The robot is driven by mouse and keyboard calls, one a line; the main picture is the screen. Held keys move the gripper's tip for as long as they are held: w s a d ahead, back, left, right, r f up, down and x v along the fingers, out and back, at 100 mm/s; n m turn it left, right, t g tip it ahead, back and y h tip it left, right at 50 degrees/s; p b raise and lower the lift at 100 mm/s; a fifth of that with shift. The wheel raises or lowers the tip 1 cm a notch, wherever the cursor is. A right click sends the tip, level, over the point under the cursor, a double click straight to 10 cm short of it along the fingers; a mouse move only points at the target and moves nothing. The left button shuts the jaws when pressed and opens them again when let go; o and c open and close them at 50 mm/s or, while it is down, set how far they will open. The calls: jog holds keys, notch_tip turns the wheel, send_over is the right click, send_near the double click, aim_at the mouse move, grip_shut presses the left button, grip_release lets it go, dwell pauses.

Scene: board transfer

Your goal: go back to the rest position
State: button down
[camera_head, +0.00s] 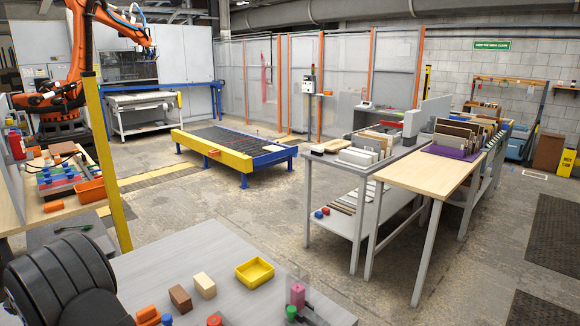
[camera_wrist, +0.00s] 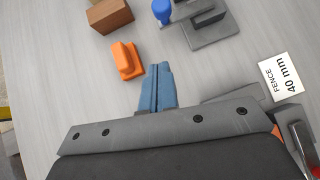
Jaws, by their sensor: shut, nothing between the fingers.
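My gripper (camera_wrist: 158,70) shows in the wrist view as two blue-grey fingers pressed together, with nothing between them. It is over the grey table top (camera_wrist: 60,90). An orange block (camera_wrist: 127,60) lies just left of the fingertips, and I cannot tell how far below them it is. In the head view a dark rounded part of my arm fills the lower left corner, and the gripper itself cannot be made out there.
A brown block (camera_wrist: 109,14), a blue knob (camera_wrist: 161,11), a grey fixture (camera_wrist: 203,26) and a "FENCE 40 mm" label (camera_wrist: 281,76) surround the fingers. The head view shows a yellow tray (camera_head: 254,281), a tan block (camera_head: 204,285) and a pink block (camera_head: 297,294). The table's left-rear area is clear.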

jog(key=x, duration=0.4)
jog(key=d+x, duration=0.1)
jog(key=x, duration=0.2)
jog(key=shift+r, duration=0.3)
jog(key=shift+w+d, duration=0.15)
jog(key=shift+d, duration=0.4)
jog(key=shift+s+d+n+t+y, duration=0.2)
jog(key=shift+s+n+t+y, duration=0.15)
jog(key=shift+s+n, duration=0.35)
jog(key=s+n+t+y, duration=0.1)
jog(key=n, duration=0.1)
jog(key=s+n+t+y, duration=0.1)
jog(key=s, duration=0.1)
jog(key=shift+s+d+n, duration=0.1)
jog(key=shift+s+n, duration=0.25)
jog(key=shift+n, duration=0.05)
jog(key=s+n+y, duration=0.1)
jog(key=n, duration=0.1)
jog(key=s+d+n+t+y, duration=0.1)
jog(key=s+n+y, duration=0.1)
jog(key=shift+s+d, duration=0.1)
jog(key=shift+y, duration=0.25)
jog(key=s, duration=0.4)
jog(key=shift+s+a, duration=0.1)
jog(key=shift+a, duration=0.2)
jog(key=d+v, duration=0.1)
jog(key=v, duration=0.8)
jog(key=shift+a, duration=0.45)
